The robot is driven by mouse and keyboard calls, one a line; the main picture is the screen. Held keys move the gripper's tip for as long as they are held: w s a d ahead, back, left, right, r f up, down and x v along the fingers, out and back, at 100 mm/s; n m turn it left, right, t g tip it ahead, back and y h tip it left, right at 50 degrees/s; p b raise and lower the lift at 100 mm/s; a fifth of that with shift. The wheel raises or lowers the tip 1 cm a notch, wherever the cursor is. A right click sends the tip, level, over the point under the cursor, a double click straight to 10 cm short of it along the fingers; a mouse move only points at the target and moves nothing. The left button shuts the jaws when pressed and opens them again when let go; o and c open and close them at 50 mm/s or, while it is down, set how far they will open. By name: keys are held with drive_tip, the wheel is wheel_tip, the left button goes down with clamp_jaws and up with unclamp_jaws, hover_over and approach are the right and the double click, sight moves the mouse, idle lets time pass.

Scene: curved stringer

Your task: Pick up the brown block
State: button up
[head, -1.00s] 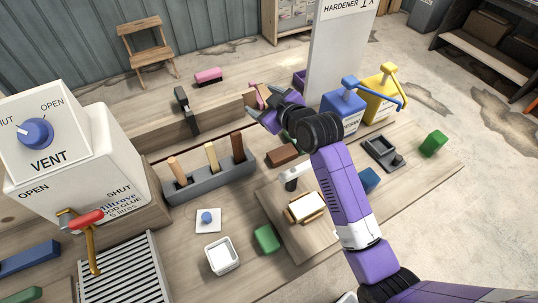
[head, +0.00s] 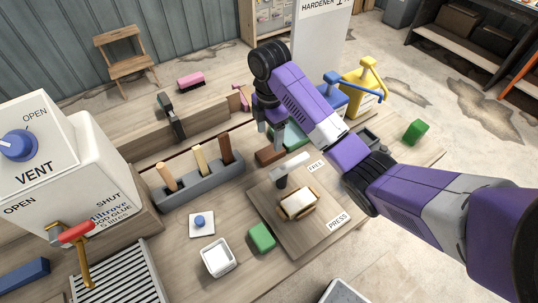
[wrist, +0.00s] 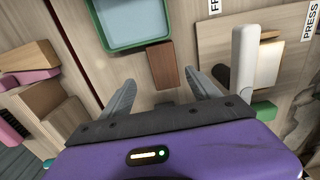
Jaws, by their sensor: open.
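The brown block (head: 269,155) lies on the bench, to the right of the grey rack. In the wrist view the brown block (wrist: 163,65) is ahead of my fingers, roughly midway between their lines and apart from both. My gripper (head: 271,143) points down above the bench close to the block in the head view. Its two grey fingers are spread wide with nothing between them, as the wrist view shows my gripper (wrist: 168,84) open and empty.
A teal tray (wrist: 130,25) lies beside the block. A press with a white handle (wrist: 243,60) stands on the other side, on a board (head: 262,203). A grey rack (head: 205,182) holds upright sticks, one dark brown. A green block (head: 262,237) lies in front.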

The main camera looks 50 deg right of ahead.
sight(271, 151)
drive_tip(key=shift+s+a+f+b, duration=0.15)
drive_tip(key=shift+f+b, duration=0.7)
drive_tip(key=shift+f, duration=0.65)
drive_tip(key=shift+s+f+p, duration=0.15)
drive_tip(key=shift+f, duration=0.85)
drive_tip(key=shift+s+f+p, duration=0.1)
drive_tip(key=shift+f+p, duration=0.05)
drive_tip(key=shift+f, duration=0.8)
drive_tip(key=c, duration=1.5)
drive_tip(key=shift+r, duration=0.1)
